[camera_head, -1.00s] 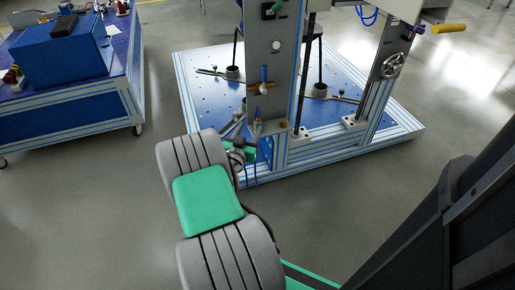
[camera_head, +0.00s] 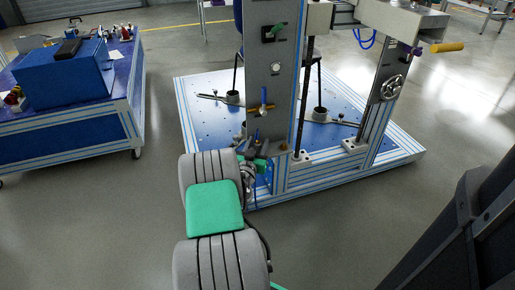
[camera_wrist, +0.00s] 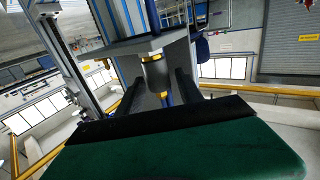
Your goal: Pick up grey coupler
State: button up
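A dark grey cylinder (camera_wrist: 156,72) hangs under a grey plate (camera_wrist: 150,47) in the middle of the wrist view; it may be the grey coupler, but I cannot be sure. My gripper (camera_wrist: 160,80) is open, with one dark finger on each side of the cylinder in the picture. I cannot tell whether the fingers reach it or touch it. In the head view my gripper (camera_head: 256,152) is at the lower front of the grey column (camera_head: 268,110), small and partly hidden by my arm. No coupler can be made out clearly there.
The test stand has a blue perforated base (camera_head: 215,110) with a striped frame. A lever with a blue and yellow handle (camera_head: 263,104) juts from the column just above my gripper. A blue workbench (camera_head: 75,125) stands at the left.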

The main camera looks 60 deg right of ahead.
grip_shut()
dwell(0.5)
